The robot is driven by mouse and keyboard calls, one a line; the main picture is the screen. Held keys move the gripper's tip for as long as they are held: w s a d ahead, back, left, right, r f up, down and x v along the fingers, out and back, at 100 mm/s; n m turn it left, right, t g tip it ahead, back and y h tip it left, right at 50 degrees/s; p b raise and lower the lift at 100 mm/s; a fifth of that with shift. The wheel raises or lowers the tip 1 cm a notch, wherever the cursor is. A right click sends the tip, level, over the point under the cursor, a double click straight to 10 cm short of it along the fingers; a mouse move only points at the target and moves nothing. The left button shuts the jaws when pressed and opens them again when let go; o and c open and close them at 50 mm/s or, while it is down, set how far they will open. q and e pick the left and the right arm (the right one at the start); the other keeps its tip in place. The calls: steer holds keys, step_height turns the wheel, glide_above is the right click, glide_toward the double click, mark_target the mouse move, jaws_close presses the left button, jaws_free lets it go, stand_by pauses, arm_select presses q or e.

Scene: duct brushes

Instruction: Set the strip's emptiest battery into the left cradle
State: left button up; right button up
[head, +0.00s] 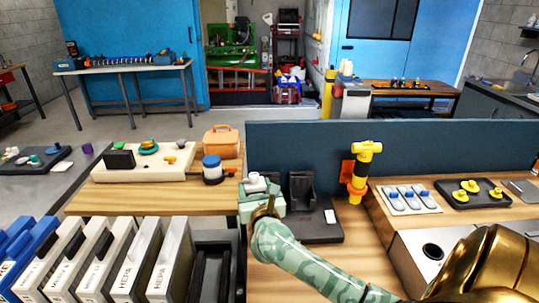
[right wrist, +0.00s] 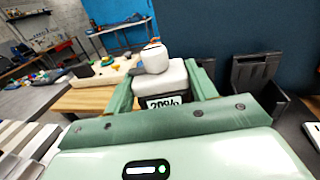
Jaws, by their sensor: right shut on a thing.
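My right gripper (head: 262,200) is at the left end of the dark cradle base (head: 322,233). It is shut on a pale battery (right wrist: 172,76), which sits between the green fingers in the right wrist view. The battery has a rounded white top and a label whose digits I cannot read surely. A dark upright cradle (head: 301,188) stands just right of the gripper, and looks empty; it also shows in the right wrist view (right wrist: 262,72). The left cradle is hidden behind the gripper and battery, so I cannot tell whether the battery touches it. My left gripper is not in view.
A blue-grey panel (head: 400,150) rises behind the cradles. Labelled HEPA boxes (head: 135,262) stand lower left.

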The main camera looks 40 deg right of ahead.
steer(key=w+d+r+m+g+h+p, duration=0.2)
steer(key=w+d+r+h, duration=0.15)
steer(key=d, duration=0.35)
steer(key=shift+y, duration=0.35)
steer(key=f+b, duration=0.4)
steer(key=shift+d+f, duration=0.1)
steer(key=shift+d, duration=0.25)
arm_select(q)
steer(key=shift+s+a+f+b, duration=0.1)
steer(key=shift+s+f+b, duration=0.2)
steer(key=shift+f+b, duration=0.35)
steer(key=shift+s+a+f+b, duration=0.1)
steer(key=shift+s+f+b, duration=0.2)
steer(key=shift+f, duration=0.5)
arm_select(e)
steer(key=shift+f, duration=1.4)
arm_select(q)
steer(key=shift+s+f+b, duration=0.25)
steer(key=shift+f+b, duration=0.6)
steer(key=shift+b, duration=0.05)
arm_select(e)
steer(key=shift+f, duration=1.3)
steer(key=o, duration=1.4)
steer(key=shift+s, duration=0.1)
steer(key=shift+a+f, duration=0.1)
